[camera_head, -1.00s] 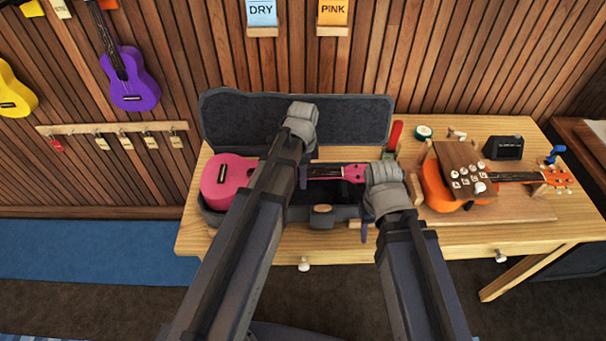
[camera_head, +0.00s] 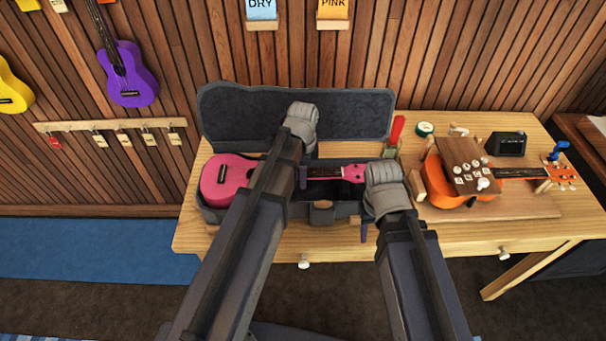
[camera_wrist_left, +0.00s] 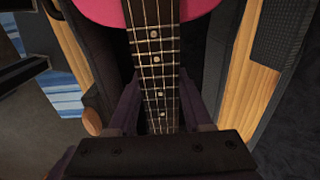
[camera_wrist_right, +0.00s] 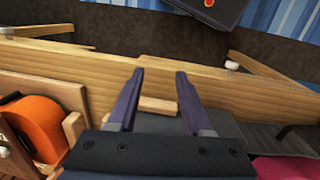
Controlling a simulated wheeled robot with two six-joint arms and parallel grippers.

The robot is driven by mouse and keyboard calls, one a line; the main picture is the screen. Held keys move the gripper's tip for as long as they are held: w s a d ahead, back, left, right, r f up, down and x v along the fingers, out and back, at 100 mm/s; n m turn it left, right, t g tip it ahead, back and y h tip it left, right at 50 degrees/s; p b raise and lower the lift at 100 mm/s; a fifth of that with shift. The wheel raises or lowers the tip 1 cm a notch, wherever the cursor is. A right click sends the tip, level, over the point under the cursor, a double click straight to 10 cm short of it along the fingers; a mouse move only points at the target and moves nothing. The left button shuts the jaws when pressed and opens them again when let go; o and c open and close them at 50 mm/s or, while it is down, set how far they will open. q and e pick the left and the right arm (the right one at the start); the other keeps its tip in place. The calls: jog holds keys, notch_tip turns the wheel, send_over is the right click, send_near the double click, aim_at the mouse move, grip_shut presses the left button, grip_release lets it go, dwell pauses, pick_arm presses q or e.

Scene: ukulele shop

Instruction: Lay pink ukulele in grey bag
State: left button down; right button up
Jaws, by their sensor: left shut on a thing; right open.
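The pink ukulele (camera_head: 228,180) lies along the open grey bag (camera_head: 290,106), body at the left and headstock (camera_head: 353,173) at the right. The bag's lid stands raised at the back and its front wall shows below the ukulele. My left gripper (camera_head: 303,172) is shut on the ukulele's neck; the left wrist view shows the fretted neck (camera_wrist_left: 155,75) between its fingers. My arm hides part of the body and neck. My right gripper (camera_wrist_right: 158,100) is open and empty by the bag's right end. I cannot tell whether the ukulele touches the bag's floor.
An orange ukulele (camera_head: 437,182) rests on a board at the right of the wooden table (camera_head: 460,238), with a brown block of knobs above it. Purple (camera_head: 133,75) and yellow ukuleles hang on the wall.

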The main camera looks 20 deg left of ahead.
pick_arm(q)
jog(key=shift+f+b, duration=1.35)
jog(key=shift+f, duration=0.2)
jog(key=shift+c, duration=1.2)
grip_release()
jog(key=shift+r, duration=0.1)
jog(key=shift+r+p, duration=1)
jog(key=shift+p, duration=0.05)
jog(key=shift+r, duration=0.1)
jog(key=shift+r+p, duration=1.15)
jog(key=shift+p, duration=0.1)
